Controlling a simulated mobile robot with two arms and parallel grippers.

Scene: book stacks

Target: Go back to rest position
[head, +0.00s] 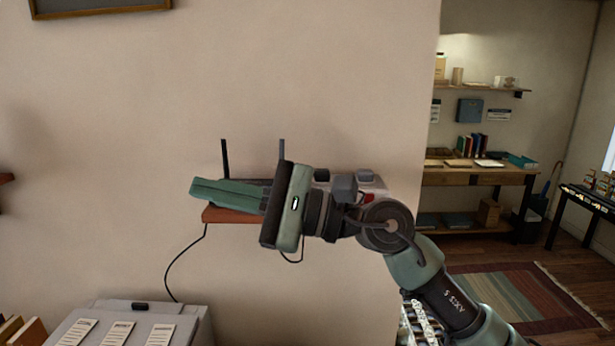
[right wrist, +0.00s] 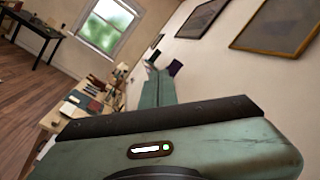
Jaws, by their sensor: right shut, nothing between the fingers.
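My right arm (head: 418,265) comes in from the lower right of the head view and bends to the left. Its green right gripper (head: 198,190) points left, in front of a small wooden wall shelf (head: 230,215) and partly covering it. The two fingers lie together with nothing between them. In the right wrist view the shut fingers (right wrist: 150,68) point away from the camera, with a wall to their right. I cannot tell how far the fingers are from the shelf. My left gripper is not in view.
Two dark antennas (head: 225,158) rise behind my gripper, and a black cable (head: 178,262) hangs from the shelf. A grey cabinet (head: 190,318) with paper labels stands below. At the back right are a desk (head: 475,178) with books and a striped rug (head: 520,295).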

